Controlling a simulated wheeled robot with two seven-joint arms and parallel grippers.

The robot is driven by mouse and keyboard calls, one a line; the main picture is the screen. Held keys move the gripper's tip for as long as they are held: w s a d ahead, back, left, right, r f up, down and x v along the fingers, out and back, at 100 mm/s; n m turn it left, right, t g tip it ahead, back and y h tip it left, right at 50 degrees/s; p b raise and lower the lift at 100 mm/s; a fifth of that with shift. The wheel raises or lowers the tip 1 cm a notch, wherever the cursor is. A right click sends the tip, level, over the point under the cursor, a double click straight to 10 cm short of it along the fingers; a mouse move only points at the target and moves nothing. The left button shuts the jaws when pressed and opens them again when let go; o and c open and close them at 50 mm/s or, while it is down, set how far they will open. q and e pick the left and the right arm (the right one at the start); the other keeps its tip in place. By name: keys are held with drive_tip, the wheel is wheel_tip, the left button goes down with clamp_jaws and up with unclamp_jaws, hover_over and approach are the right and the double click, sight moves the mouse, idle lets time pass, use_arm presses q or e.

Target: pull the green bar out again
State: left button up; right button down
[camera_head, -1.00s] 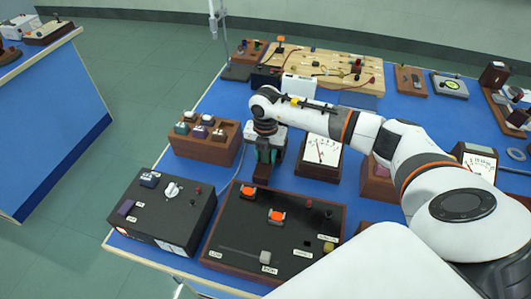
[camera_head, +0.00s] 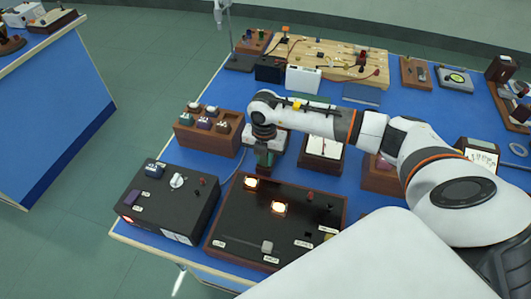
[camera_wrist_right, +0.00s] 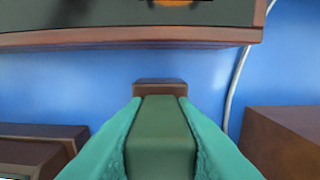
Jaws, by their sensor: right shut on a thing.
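The green bar (camera_wrist_right: 162,135) is between the two teal fingers of my right gripper (camera_wrist_right: 160,140) in the right wrist view. A small brown block (camera_wrist_right: 159,86) shows at the bar's far end; I cannot tell whether the bar still sits in it. In the head view my right gripper (camera_head: 265,158) points down behind the black panel, in front of the meter row. The fingers mostly hide the bar there. My left gripper is not in view.
A black panel (camera_head: 232,225) with two glowing lamps (camera_head: 279,208) lies in front. A dark control box (camera_head: 150,207) stands left of it. A wooden rack (camera_head: 207,141) with several blocks is close on the left, and a meter (camera_head: 323,148) on the right.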

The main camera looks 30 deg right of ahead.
drive_tip(key=c, duration=1.2)
unclamp_jaws()
drive_tip(key=shift+s+a, duration=0.15)
drive_tip(key=shift+a, duration=0.1)
drive_tip(key=shift+d, duration=0.1)
drive_tip(key=shift+r, duration=0.25)
wheel_tip(320, 180, up, 12)
drive_tip(key=shift+f+b, duration=0.2)
drive_tip(key=shift+b, duration=0.65)
